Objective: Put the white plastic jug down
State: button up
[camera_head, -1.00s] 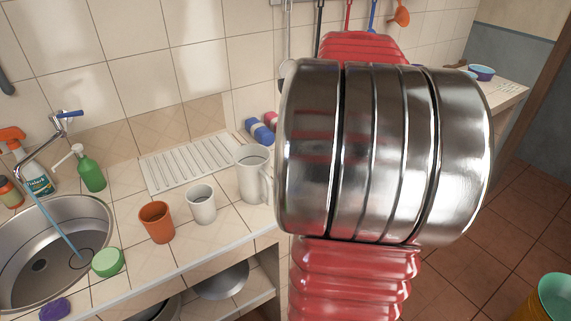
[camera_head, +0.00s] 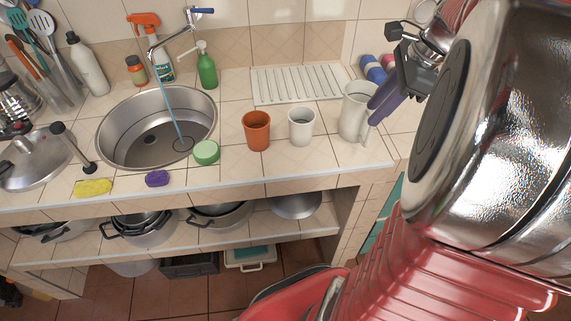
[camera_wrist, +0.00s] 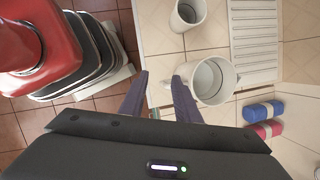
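The white plastic jug (camera_head: 353,108) stands upright on the tiled counter, right of a white cup, near the counter's right end. In the wrist view the jug (camera_wrist: 210,82) is seen from above, with an empty-looking inside. My gripper (camera_head: 374,108) is at the jug's right side, by its handle, with its purple fingers pointing down. In the wrist view my gripper (camera_wrist: 159,78) has its fingers spread apart, and the right fingertip overlaps the jug's near left edge. I cannot tell whether a finger touches the jug or handle.
An orange cup (camera_head: 256,131) and a white cup (camera_head: 301,126) stand left of the jug. A white drying rack (camera_head: 300,84) lies behind them. Blue and pink rolls (camera_head: 373,68) lie behind the jug. The sink (camera_head: 157,128) is at left. The counter's front edge is close.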

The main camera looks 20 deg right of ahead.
jog(key=s+a+f+n+t+h, duration=0.1)
jog(key=s+a+n, duration=0.1)
jog(key=a+n, duration=1)
jog(key=s+a+f+n+t+h, duration=0.1)
jog(key=s+a+n, duration=0.2)
jog(key=a+n, duration=0.9)
jog(key=shift+s+a+f, duration=0.2)
jog(key=shift+a, duration=0.75)
